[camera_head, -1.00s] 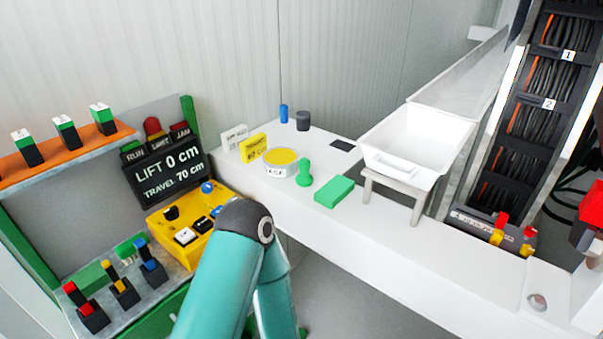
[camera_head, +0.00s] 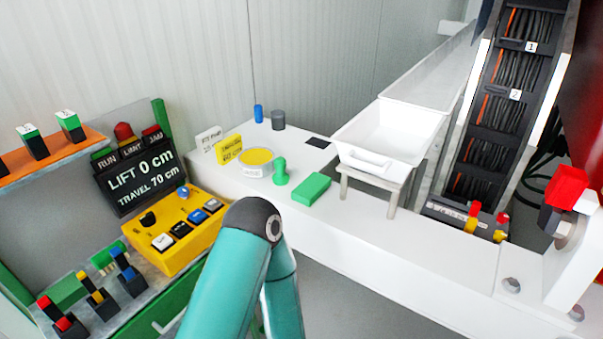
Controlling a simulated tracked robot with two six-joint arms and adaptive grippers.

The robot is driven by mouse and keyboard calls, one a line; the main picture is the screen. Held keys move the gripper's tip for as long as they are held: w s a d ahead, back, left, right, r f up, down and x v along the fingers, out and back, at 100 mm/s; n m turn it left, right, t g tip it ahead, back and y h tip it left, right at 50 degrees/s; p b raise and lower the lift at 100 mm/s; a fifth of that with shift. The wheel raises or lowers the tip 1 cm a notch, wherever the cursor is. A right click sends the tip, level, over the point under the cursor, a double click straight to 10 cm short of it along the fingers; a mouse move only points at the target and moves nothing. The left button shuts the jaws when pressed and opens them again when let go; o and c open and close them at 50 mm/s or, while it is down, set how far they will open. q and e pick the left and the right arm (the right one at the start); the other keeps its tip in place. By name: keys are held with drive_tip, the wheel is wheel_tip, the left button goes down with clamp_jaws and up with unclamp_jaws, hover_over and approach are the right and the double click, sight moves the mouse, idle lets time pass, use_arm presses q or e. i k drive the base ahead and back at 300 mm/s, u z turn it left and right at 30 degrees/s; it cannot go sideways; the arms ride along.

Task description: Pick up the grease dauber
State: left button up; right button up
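A small green knobbed piece (camera_head: 281,171), which looks like the grease dauber, stands upright on the white bench, just right of a round white tin (camera_head: 256,170) with a yellow top. A green block (camera_head: 312,189) lies to its right. A teal arm of mine rises from the bottom of the picture, in front of the bench and short of the green piece. Neither of my grippers shows in this view.
A white tray (camera_head: 344,157) on legs stands right of the green block. A yellow button box (camera_head: 150,229) and a LIFT/TRAVEL display (camera_head: 139,176) are at left. Blue (camera_head: 258,114) and dark grey (camera_head: 278,120) cylinders stand behind the tin.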

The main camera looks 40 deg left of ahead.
sight(281, 178)
drive_tip(key=z, duration=0.1)
drive_tip(key=k, duration=1.5)
drive_tip(key=u, duration=0.4)
drive_tip(key=i, duration=1)
drive_tip(key=z, duration=0.1)
